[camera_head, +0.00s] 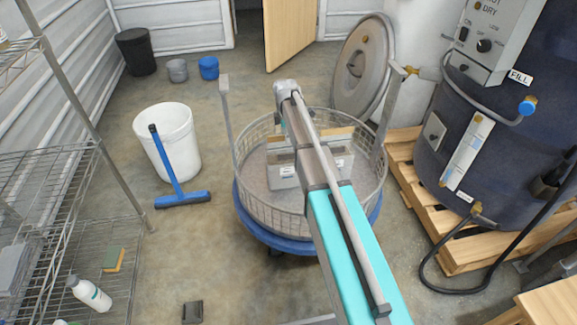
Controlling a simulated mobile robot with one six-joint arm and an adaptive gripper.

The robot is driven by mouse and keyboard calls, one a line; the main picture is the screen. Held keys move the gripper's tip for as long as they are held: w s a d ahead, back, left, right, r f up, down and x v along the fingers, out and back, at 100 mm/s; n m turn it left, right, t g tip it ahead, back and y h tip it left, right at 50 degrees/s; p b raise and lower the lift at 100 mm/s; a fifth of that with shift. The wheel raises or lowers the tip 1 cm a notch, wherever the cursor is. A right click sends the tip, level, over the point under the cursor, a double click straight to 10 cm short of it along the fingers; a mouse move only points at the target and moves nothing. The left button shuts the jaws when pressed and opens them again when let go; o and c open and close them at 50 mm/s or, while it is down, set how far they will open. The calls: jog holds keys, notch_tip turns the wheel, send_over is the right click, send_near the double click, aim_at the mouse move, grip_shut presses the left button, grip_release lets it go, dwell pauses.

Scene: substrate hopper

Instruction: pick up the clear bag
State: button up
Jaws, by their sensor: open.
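A round wire basket (246,195) stands on a blue wheeled base (262,234) in the middle of the floor. Inside it lie pale greyish items with white labels (284,180), partly covered by my arm. One may be the clear bag, but I cannot tell which, or whether they are one thing or several. My grey and teal arm reaches from the lower right across the basket. My gripper does not show clearly; it seems hidden beneath or behind the arm, so I cannot see its distance from the items.
Two upright posts (228,125) flank the basket, and a round metal lid (363,65) leans behind it. Wire shelving (60,190) is far left; a dark tank (480,140) on pallets fills the right.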

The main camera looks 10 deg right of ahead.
aim_at(285, 149)
jog(key=shift+a+f+b, duration=0.15)
jog(key=shift+f+b, duration=0.8)
jog(key=shift+f, duration=0.15)
jog(key=shift+a+f+b, duration=0.1)
jog(key=shift+f+b, duration=0.85)
jog(key=shift+f, duration=0.1)
grip_shut()
